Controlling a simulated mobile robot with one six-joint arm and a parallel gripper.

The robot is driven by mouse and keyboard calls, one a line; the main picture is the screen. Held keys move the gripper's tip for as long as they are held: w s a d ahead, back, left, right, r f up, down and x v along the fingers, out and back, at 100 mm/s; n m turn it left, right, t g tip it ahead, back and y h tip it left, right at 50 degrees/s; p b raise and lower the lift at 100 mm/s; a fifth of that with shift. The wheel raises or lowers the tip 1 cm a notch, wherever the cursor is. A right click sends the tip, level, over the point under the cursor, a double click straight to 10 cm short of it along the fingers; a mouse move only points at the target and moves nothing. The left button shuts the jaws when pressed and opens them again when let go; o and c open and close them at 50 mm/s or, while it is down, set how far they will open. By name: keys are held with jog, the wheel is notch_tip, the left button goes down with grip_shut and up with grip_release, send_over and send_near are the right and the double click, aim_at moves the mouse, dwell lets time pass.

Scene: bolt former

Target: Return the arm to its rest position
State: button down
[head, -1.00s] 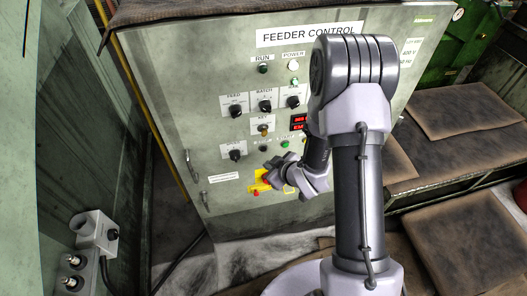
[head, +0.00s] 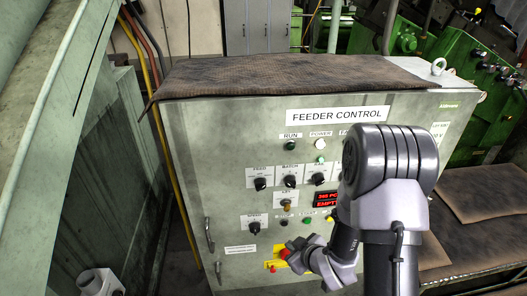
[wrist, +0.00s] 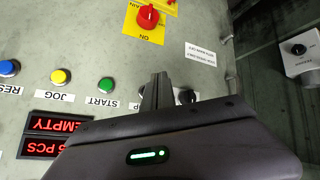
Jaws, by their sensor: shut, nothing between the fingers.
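My arm is stretched toward the feeder control panel (head: 400,121), with the elbow in front of the panel's right side. My gripper (wrist: 158,80) shows in the wrist view with its fingers together and nothing between them. The fingertips point at the panel, close to the green START button (wrist: 106,85), and hide part of the button row. In the head view my wrist is at the lower middle, next to the red rotary switch (head: 284,254) on its yellow plate. The fingertips cannot be made out there. In the wrist view this switch (wrist: 148,17) is beyond the fingertips.
The red display (head: 327,204) reads EMPTY on its lower line. A brown mat (head: 300,72) covers the cabinet top. More mats (head: 483,192) lie on a bench at right. A grey box (wrist: 299,52) with a black knob is at right in the wrist view.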

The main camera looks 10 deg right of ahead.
jog(key=s+d+r+m+h+b, duration=0.1)
jog(key=d+r+m+h, duration=0.15)
jog(key=r, duration=0.45)
jog(key=s+d+r+m+h+b, duration=0.1)
jog(key=r+m, duration=0.2)
jog(key=r, duration=0.5)
jog(key=s+a+r+m+g+y+b, duration=0.1)
jog(key=s+a+r+m, duration=0.2)
jog(key=s, duration=0.7)
jog(key=s+a+r+m+g+y+b, duration=0.1)
jog(key=s+a+r, duration=0.4)
jog(key=s, duration=0.6)
notch_tip(320, 180, up, 2)
jog(key=shift+r+m+g+y, duration=0.15)
jog(key=shift+m+g+y, duration=0.35)
jog(key=shift+m, duration=0.65)
jog(key=c, duration=2.1)
grip_release()
jog(key=shift+s, duration=0.1)
